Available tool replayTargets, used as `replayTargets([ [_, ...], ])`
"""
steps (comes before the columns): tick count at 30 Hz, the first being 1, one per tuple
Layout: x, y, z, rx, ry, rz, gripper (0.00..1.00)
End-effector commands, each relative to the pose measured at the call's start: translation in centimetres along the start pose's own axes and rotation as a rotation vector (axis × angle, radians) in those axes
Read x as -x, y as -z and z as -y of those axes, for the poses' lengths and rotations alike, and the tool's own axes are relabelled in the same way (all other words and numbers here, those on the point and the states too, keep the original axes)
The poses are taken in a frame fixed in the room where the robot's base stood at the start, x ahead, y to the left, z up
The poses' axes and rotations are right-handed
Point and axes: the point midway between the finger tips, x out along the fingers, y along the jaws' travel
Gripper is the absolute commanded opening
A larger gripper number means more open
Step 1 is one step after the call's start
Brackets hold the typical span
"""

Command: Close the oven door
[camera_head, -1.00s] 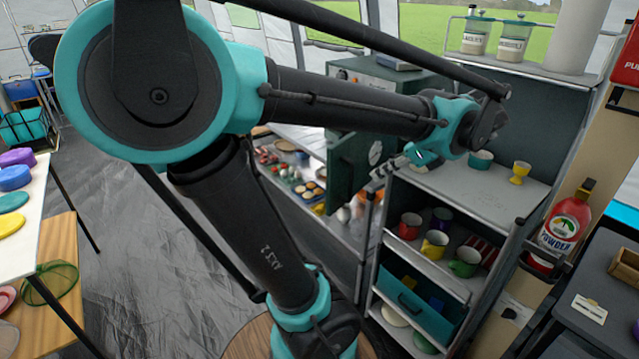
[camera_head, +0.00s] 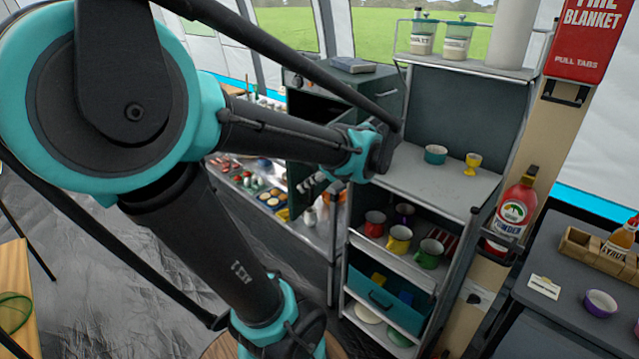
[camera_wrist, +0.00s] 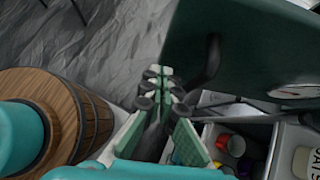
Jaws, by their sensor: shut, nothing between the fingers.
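The dark green oven (camera_head: 350,84) stands at the back centre of the head view, left of the shelf unit. Its door (camera_head: 300,172) stands open, jutting toward me, and is partly hidden by my forearm. In the wrist view the door (camera_wrist: 245,45) fills the upper right, with a dark handle (camera_wrist: 208,62) and a round dial (camera_wrist: 297,90). My gripper (camera_wrist: 158,75) is shut and empty, just left of the handle in the wrist view. In the head view my gripper (camera_head: 313,183) is small beside the door; whether it touches the door is unclear.
The shelf unit (camera_head: 430,185) with mugs and a teal drawer stands close to the right of my arm. A counter with food and jars (camera_head: 262,185) lies behind the door. A wooden barrel (camera_wrist: 85,115) shows at left in the wrist view.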

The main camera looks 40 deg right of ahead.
Motion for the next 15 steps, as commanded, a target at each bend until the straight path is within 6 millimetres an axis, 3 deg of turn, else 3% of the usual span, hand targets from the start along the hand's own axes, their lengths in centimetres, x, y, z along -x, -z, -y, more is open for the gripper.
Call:
replayTargets([
  [15,-1.22,-1.29,0.01,0.001,0.0,0.0,0.0],
])
